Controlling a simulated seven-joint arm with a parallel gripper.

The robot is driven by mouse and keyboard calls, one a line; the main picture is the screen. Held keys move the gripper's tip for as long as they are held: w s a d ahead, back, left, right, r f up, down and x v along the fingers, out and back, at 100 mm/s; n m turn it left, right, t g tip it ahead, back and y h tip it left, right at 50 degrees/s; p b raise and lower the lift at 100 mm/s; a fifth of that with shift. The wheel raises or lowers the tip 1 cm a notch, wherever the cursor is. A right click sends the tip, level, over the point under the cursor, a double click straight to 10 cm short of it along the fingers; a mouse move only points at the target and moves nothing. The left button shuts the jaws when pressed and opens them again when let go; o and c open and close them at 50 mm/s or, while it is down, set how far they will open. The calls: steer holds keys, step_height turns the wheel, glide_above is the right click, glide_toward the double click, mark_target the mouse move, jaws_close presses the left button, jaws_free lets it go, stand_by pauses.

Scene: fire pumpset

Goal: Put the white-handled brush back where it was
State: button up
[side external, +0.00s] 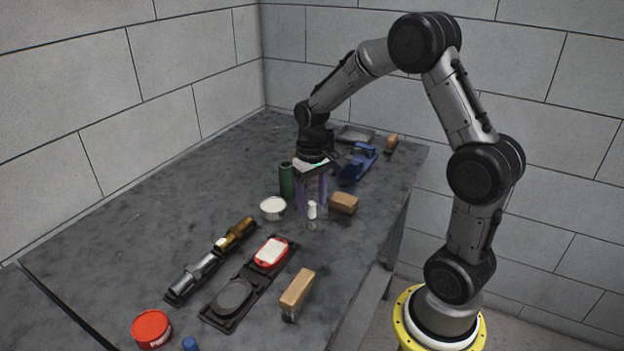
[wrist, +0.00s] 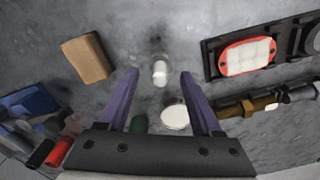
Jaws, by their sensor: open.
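A small white-topped item (side external: 312,209) with a greyish lower end is on the grey table; it looks like the white-handled brush. It also shows in the wrist view (wrist: 160,75), centred between the finger lines. My gripper (side external: 312,200) points down with two purple fingers, open, one on each side of it. In the wrist view the open fingertips (wrist: 160,80) are apart from the white handle, with a gap on both sides. Whether the brush stands or leans is hard to tell.
A white round tin (side external: 273,208) and green cylinder (side external: 286,180) stand left of my gripper; a tan block (side external: 344,203) is right. In front are a red-framed pad (side external: 271,253), a metal nozzle (side external: 195,275), a wooden-handled brush (side external: 297,290) and a red tin (side external: 151,328). A blue tool (side external: 360,162) lies behind.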

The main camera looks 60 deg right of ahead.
mark_target(312, 203)
step_height(312, 203, up, 8)
steer(key=shift+a+f, duration=0.1)
steer(key=s+a+r+n+t, duration=0.2)
steer(key=s+a, duration=0.4)
steer(key=s, duration=0.3)
steer(key=s+a+r+n+t, duration=0.2)
steer(key=s+a+r+t, duration=0.1)
steer(key=s+a, duration=0.4)
steer(key=shift+s+a+r+n+t, duration=0.15)
steer(key=shift+s+r+n+t, duration=0.15)
steer(key=shift+s+r, duration=0.65)
steer(key=shift+s+f, duration=0.1)
steer(key=shift+f, duration=0.05)
